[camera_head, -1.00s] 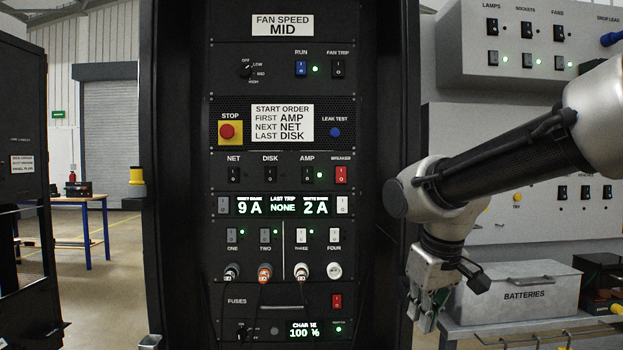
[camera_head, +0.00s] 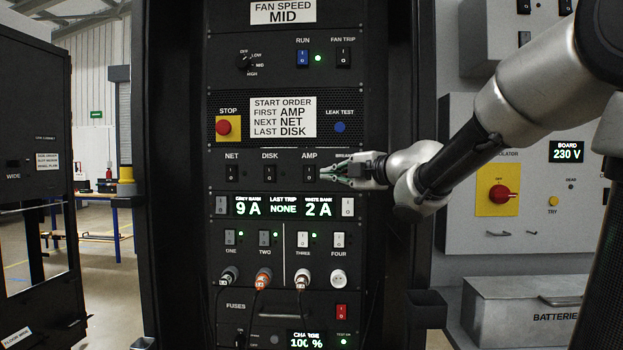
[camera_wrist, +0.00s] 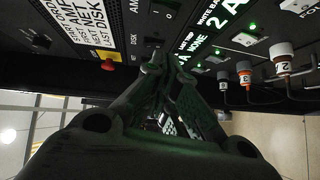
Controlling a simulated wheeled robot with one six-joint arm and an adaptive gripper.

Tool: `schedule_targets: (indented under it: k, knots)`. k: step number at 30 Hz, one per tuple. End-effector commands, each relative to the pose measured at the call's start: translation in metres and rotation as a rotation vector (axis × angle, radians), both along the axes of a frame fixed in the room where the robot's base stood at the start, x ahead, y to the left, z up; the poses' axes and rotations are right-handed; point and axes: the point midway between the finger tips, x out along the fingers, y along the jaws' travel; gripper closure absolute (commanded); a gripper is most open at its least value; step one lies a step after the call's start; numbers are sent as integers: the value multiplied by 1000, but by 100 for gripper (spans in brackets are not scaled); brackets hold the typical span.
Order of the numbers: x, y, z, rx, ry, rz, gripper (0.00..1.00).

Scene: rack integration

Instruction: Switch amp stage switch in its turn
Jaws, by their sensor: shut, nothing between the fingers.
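The AMP switch (camera_head: 309,173) is a small black rocker on the black panel, right of the NET switch (camera_head: 232,173) and the DISK switch (camera_head: 270,173). My gripper (camera_head: 325,173) is shut and empty, with its fingertips close to the right side of the AMP switch. I cannot tell whether they touch it. My gripper hides the AMP lamp and the red breaker switch. In the wrist view the shut fingertips (camera_wrist: 155,65) point at the panel near the switch row. The start order card (camera_head: 282,117) reads first AMP, then NET, last DISK.
Above the row are the red STOP button (camera_head: 223,127) and the blue leak test button (camera_head: 340,127). Below are a display (camera_head: 282,206) reading 9 A, NONE and 2 A, rocker switches and plugged cables (camera_head: 262,277). A grey wall panel (camera_head: 470,200) stands at right.

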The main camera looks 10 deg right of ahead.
Motion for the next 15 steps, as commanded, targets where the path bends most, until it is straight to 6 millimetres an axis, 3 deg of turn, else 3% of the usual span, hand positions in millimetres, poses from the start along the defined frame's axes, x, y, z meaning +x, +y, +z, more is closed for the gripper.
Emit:
schedule_targets:
  k: [10,15]
  knots:
    - [2,1,-1,-2,1,-2,100]
    - [19,9,-3,-2,4,-1,100]
